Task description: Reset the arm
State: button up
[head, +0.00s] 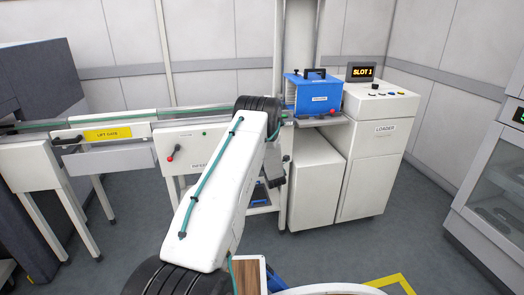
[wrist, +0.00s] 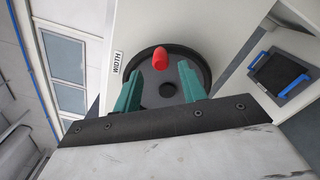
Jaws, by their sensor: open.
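My gripper (wrist: 160,76) shows in the wrist view with two green fingers spread apart and nothing held between them. A black round handwheel (wrist: 190,62) with a red knob (wrist: 160,58) lies just beyond the fingertips, beside a label reading WIDTH. I cannot tell whether the fingers touch the wheel. In the head view my white arm reaches forward toward the conveyor and hides most of the gripper.
A lift gate (head: 107,134) spans the conveyor on the left. A glass-fronted cabinet (head: 495,195) stands right. Floor (head: 375,240) before the loader is clear.

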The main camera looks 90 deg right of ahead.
jog(key=shift+s+a, duration=0.2)
jog(key=shift+a, duration=0.7)
